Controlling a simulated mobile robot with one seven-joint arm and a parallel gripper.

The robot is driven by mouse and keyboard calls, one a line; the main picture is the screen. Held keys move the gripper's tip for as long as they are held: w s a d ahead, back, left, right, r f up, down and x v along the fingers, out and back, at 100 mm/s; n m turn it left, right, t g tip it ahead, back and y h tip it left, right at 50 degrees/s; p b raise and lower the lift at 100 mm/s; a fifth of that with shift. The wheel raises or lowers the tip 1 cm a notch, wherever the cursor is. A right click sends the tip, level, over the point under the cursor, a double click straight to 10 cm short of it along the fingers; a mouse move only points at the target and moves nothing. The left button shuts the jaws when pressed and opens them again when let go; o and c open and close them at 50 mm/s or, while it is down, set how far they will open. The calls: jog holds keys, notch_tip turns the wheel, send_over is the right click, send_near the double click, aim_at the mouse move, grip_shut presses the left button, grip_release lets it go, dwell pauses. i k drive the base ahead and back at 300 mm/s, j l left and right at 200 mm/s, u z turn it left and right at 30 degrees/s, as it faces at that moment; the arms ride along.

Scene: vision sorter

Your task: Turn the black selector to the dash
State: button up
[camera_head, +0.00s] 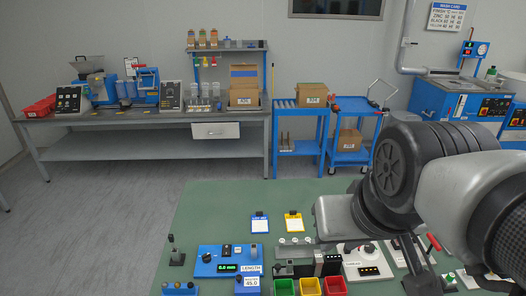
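Two dark knobs could be the black selector. One black knob (369,249) is on a white panel (352,271) at the front right of the green table, close below my arm. Another dark knob (207,257) is at the left of the blue LENGTH box (222,269), which has a green display. Both are too small to tell where they point, and I cannot make out a dash beside either. My grey and black arm fills the right side and covers part of the table.
The green table (220,205) is clear at its back left. Blue and yellow cards (293,222) lie mid-table. Green, yellow and red bins (310,286) stand at the front edge. A red-handled lever (433,242) is at the right. A workbench (150,118) and blue carts are behind.

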aim_at(206, 258)
jog(key=j+u, duration=0.5)
jog(key=j, duration=0.25)
jog(key=k, duration=0.6)
jog(key=i+j+z, duration=0.5)
jog(key=i+j, duration=0.3)
jog(key=j, duration=0.15)
